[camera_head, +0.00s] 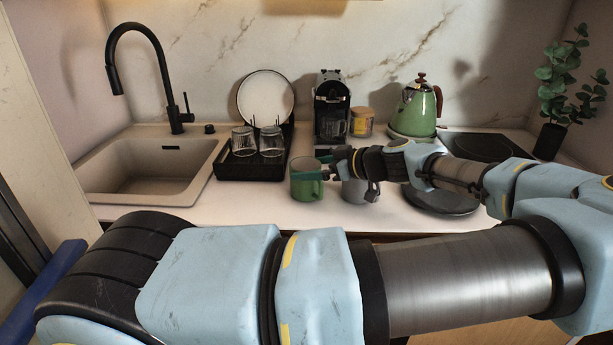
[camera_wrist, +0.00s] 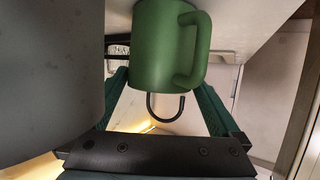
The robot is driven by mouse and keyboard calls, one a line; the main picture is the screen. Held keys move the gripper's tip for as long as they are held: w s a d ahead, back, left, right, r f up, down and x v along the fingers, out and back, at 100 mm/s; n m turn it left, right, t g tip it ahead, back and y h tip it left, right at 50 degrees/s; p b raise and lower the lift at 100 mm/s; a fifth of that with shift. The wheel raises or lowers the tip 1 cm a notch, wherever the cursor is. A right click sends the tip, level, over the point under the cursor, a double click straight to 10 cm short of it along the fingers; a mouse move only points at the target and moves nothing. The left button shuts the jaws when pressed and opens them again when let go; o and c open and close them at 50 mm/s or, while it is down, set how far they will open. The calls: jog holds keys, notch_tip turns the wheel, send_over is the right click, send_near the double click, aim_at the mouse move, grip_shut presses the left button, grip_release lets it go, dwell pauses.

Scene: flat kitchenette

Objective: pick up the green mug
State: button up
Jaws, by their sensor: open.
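The green mug (camera_head: 304,182) stands upright on the counter, in front of the black dish rack. In the wrist view the green mug (camera_wrist: 165,45) is at top centre, upside down in the picture, with its handle to the right. My gripper (camera_head: 325,166) is open at the mug's right side in the head view. In the wrist view my gripper (camera_wrist: 163,84) has one finger to each side of the mug's outline. I cannot tell how far the mug is between the fingers. No grip on it shows.
A grey mug (camera_head: 354,190) stands close on the right, partly hidden by my gripper, and fills the left of the wrist view (camera_wrist: 45,80). The dish rack (camera_head: 236,168) with glasses and a plate is behind. A dark plate (camera_head: 440,200) lies right. The sink (camera_head: 150,170) is left.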

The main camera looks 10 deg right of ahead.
jog(key=shift+x, duration=0.8)
jog(key=shift+c, duration=0.2)
jog(key=c, duration=1.4)
